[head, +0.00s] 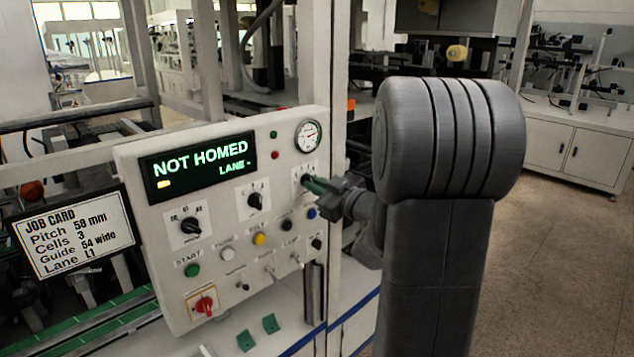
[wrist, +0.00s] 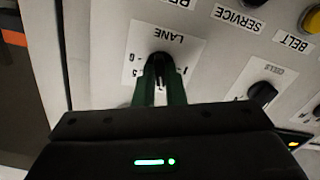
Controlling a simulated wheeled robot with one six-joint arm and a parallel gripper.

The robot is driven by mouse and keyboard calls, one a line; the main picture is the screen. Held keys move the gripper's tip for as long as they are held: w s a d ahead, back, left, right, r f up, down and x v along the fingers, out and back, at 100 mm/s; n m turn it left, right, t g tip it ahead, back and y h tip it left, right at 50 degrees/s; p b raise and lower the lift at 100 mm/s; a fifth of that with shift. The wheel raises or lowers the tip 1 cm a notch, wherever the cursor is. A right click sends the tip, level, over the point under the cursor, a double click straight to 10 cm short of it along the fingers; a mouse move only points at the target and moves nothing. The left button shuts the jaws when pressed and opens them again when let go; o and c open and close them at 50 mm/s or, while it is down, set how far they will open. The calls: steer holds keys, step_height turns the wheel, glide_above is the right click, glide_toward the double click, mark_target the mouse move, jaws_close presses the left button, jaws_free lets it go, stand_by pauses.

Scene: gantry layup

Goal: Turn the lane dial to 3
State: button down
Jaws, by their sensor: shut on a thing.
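The lane dial (wrist: 159,58) is a dark knob on a white plate marked LANE, upside down in the wrist view. My gripper (wrist: 160,70) is shut on this knob with its green fingers on either side. The fingers cover much of the knob and some numerals, so I cannot tell which number it points to. In the head view the gripper (head: 310,184) reaches the dial's plate (head: 304,169) at the panel's upper right. The display (head: 199,164) reads NOT HOMED, with LANE and a dash.
The control panel (head: 140,160) carries other dials, coloured buttons, a gauge (head: 308,136) and a red switch (head: 204,304). A job card (head: 75,232) at left lists Lane L1. In the wrist view the CELLS dial (wrist: 262,93) sits right of my fingers. Open floor lies at right.

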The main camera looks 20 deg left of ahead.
steer(key=shift+m, duration=0.3)
steer(key=shift+f, duration=0.1)
steer(key=c, duration=1.5)
jaws_free()
steer(key=b+v, duration=0.2)
steer(key=v, duration=1.2)
steer(key=shift+a, duration=0.25)
steer(key=p+x, duration=0.2)
steer(key=x, duration=1.1)
steer(key=shift+w+a, duration=0.2)
steer(key=shift+a, duration=0.05)
steer(key=shift+d, duration=0.1)
